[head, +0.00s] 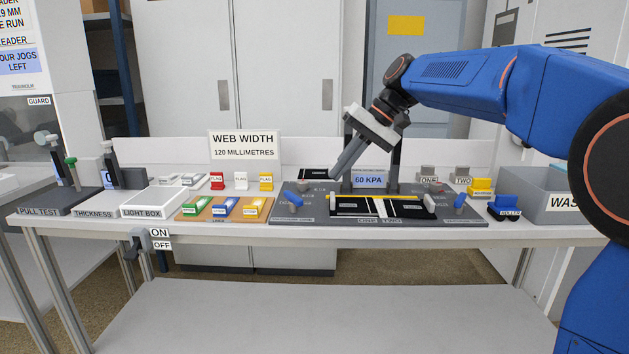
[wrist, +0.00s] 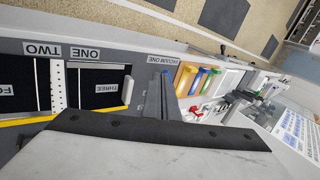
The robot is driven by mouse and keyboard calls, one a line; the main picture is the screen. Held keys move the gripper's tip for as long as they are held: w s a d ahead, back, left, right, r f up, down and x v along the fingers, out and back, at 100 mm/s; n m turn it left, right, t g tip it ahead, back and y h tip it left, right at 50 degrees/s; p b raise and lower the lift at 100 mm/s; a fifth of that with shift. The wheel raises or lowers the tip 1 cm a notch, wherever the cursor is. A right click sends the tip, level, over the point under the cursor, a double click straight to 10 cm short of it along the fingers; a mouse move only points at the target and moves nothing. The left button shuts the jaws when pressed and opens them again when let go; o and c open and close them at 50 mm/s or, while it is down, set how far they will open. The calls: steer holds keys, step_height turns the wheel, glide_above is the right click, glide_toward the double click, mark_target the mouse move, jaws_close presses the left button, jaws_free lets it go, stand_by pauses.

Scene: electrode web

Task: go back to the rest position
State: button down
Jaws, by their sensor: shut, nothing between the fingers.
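My blue arm reaches in from the right in the head view. My gripper (head: 340,172) is shut and empty, its grey fingers slanting down to the left over the back of the dark splicing plate (head: 300,214). From this view I cannot tell whether the tips touch anything. On the plate lie black web pieces (head: 370,208) with a yellow strip (head: 375,196) along their back edge. The web, marked THREE, also shows in the wrist view (wrist: 100,98). A pale part of my gripper fills the bottom of that view.
A gauge reading 60 KPA (head: 369,180) stands close to my gripper. Blue levers (head: 293,199) sit on the plate. A grey waste bin (head: 555,207) stands right. Space above the bench is mostly open.

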steer(key=s+d+f+t+h, duration=0.1)
steer(key=s+d+f+h, duration=0.1)
steer(key=s+d+f, duration=0.5)
steer(key=s+d+f+t+h, duration=0.2)
steer(key=s+d+f, duration=0.6)
steer(key=s, duration=0.8)
steer(key=s+d+f+m+t+h, duration=0.1)
steer(key=s+d+f+h, duration=0.2)
steer(key=s+d+f, duration=0.5)
steer(key=s+f, duration=0.1)
steer(key=s, duration=0.2)
steer(key=shift+s+f+t, duration=0.15)
steer(key=shift+f+t, duration=0.15)
steer(key=shift+f, duration=0.05)
